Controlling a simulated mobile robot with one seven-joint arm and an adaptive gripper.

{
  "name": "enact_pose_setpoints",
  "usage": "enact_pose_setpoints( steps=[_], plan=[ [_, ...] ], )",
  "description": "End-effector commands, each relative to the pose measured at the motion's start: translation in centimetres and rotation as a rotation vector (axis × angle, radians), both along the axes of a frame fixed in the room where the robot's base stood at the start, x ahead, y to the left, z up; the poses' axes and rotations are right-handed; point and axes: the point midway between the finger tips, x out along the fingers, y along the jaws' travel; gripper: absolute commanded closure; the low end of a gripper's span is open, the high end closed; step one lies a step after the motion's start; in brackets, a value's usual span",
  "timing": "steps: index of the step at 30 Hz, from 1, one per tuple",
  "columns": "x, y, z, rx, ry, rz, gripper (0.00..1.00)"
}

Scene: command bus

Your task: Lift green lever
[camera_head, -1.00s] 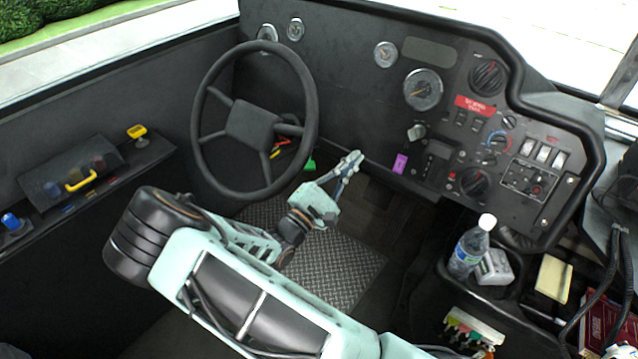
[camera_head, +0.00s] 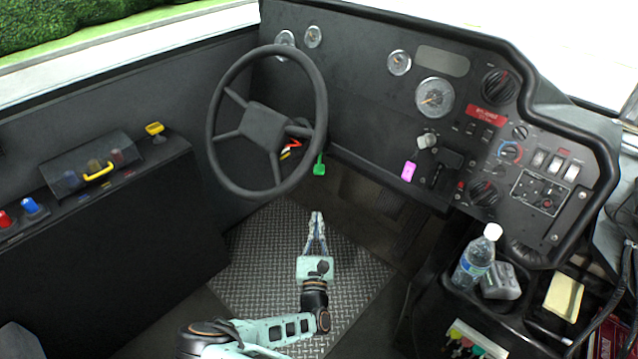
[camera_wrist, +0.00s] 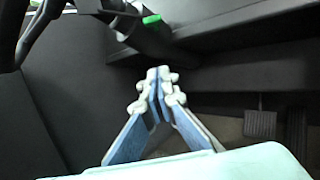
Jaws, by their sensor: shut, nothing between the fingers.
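The green lever (camera_head: 319,168) hangs below the dashboard, just right of the steering wheel's lower rim. In the wrist view only a small green piece (camera_wrist: 151,19) of it shows near the top edge, beyond the fingertips. My gripper (camera_head: 316,218) is over the metal floor plate, below the lever in the head picture and apart from it. Its fingertips meet, also in the wrist view (camera_wrist: 158,76), and hold nothing.
The steering wheel (camera_head: 216,130) is up and left of my gripper. A pink tag (camera_head: 409,171) is on the dashboard to the right. Pedals (camera_wrist: 260,124) show at the right of the wrist view. A water bottle (camera_head: 474,257) stands on the right console. The floor plate (camera_head: 245,262) is clear.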

Motion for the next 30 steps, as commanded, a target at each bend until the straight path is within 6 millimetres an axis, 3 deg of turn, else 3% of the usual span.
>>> enact_pose_setpoints(
  steps=[8, 20, 24, 30],
  plan=[
    [2.0, 0.0, 0.5, 0.003, -0.003, -0.003, 1.0],
    [10.1, 0.3, 2.3, 0.004, -0.003, -0.003, 1.0],
    [9.7, 0.5, 4.9, 0.003, -0.003, -0.001, 1.0],
    [9.7, 0.4, 6.4, 0.003, -0.002, -0.001, 1.0]
  ],
)
